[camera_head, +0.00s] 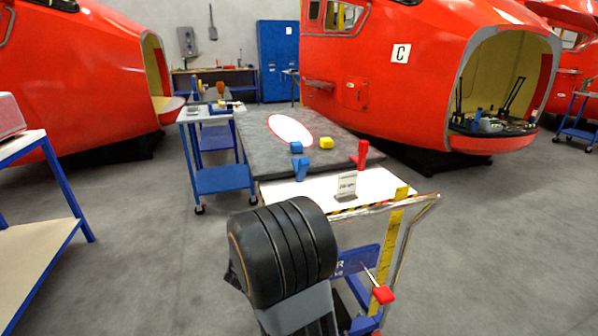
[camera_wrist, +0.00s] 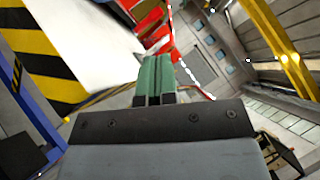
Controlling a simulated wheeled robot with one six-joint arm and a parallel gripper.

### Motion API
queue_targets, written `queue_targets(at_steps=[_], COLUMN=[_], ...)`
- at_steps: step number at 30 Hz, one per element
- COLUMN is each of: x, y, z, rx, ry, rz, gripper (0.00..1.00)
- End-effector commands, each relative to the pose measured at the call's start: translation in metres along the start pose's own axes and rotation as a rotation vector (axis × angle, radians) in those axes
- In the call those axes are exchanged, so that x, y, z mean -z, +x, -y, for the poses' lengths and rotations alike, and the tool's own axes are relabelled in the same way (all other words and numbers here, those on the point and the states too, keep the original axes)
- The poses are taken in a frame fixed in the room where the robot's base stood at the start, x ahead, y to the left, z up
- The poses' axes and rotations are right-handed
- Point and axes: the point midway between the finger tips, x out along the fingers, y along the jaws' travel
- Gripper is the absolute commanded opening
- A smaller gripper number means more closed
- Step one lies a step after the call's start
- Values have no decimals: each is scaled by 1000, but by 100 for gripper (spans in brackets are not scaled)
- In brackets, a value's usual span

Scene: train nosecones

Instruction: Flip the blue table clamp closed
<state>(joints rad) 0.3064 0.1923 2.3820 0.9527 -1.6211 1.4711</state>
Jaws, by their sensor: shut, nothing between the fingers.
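A small blue piece (camera_head: 299,168), which looks like the blue table clamp, is at the left part of the white tabletop (camera_head: 320,188), near its far edge. It is too small to tell how its lever stands. A similar red clamp (camera_head: 362,155) with an upright part is to its right. My gripper (camera_wrist: 157,62) shows in the wrist view with its two green fingers together and nothing between them. The white tabletop shows left of the fingers in the wrist view (camera_wrist: 85,35). The blue clamp is not visible there, and my fingers are not visible in the head view.
A grey table (camera_head: 255,140) behind holds a blue block (camera_head: 297,147), a yellow block (camera_head: 326,142) and a white oval (camera_head: 290,129). A small sign (camera_head: 346,187) stands on the white tabletop. A blue cart (camera_head: 222,180) is left; red nosecones stand behind. Open floor is right.

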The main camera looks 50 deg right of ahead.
Motion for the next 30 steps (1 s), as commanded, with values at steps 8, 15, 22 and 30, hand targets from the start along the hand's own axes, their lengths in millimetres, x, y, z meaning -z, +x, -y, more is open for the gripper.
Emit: queue_targets(at_steps=[8, 15, 22, 30], x=[0, 0, -20, -28], y=[63, 107, 126, 134], z=[2, 1, 1, 0], rx=[3, 1, 0, -1], ry=[-1, -1, 1, 1], rz=[-4, -2, 1, 1], gripper=[0, 0, 0, 0])
